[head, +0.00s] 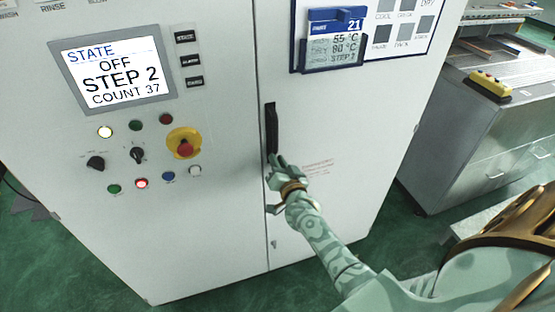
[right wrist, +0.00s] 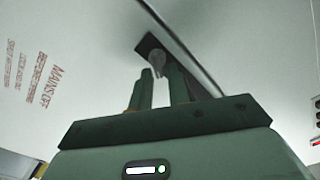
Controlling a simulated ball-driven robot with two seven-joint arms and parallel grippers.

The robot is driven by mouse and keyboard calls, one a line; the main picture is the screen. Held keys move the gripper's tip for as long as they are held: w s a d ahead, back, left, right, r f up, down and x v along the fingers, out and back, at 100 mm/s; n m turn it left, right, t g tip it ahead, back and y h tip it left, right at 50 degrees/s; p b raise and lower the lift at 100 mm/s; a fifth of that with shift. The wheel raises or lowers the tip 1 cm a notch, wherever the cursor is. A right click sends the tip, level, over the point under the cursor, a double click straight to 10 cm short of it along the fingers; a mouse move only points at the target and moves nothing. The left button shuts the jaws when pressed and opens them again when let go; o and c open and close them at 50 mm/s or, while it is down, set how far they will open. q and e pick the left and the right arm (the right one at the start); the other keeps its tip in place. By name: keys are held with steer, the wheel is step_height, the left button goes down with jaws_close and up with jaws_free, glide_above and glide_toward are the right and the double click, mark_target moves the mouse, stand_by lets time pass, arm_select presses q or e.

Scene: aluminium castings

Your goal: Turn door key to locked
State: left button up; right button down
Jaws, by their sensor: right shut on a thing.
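The door key (right wrist: 157,60) shows in the right wrist view as a small grey rounded piece in front of the black handle plate (right wrist: 148,45). My right gripper (right wrist: 160,76) has its two fingertips on either side of the key and is shut on it. In the head view my right gripper (head: 276,160) is at the lower end of the black door handle (head: 271,128) on the white cabinet's right door (head: 340,120). It hides the key there. I cannot tell which way the key is turned. My left gripper is not in view.
Left of the door seam, the cabinet has a screen (head: 115,73) reading OFF, STEP 2, and a red stop button (head: 185,149) on yellow. A blue card holder (head: 331,42) is above the handle. A metal bench (head: 480,135) stands at the right. Green floor is clear below.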

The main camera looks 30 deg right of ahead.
steer(key=m, duration=0.5)
steer(key=shift+d+f+p, duration=0.2)
steer(key=shift+f+p, duration=0.05)
steer(key=shift+p, duration=0.05)
steer(key=shift+m, duration=0.3)
steer(key=c, duration=1.6)
jaws_free()
steer(key=shift+o, duration=0.2)
steer(key=shift+w+f, duration=0.1)
steer(key=shift+w, duration=0.05)
steer(key=v, duration=1.6)
steer(key=shift+p, duration=0.3)
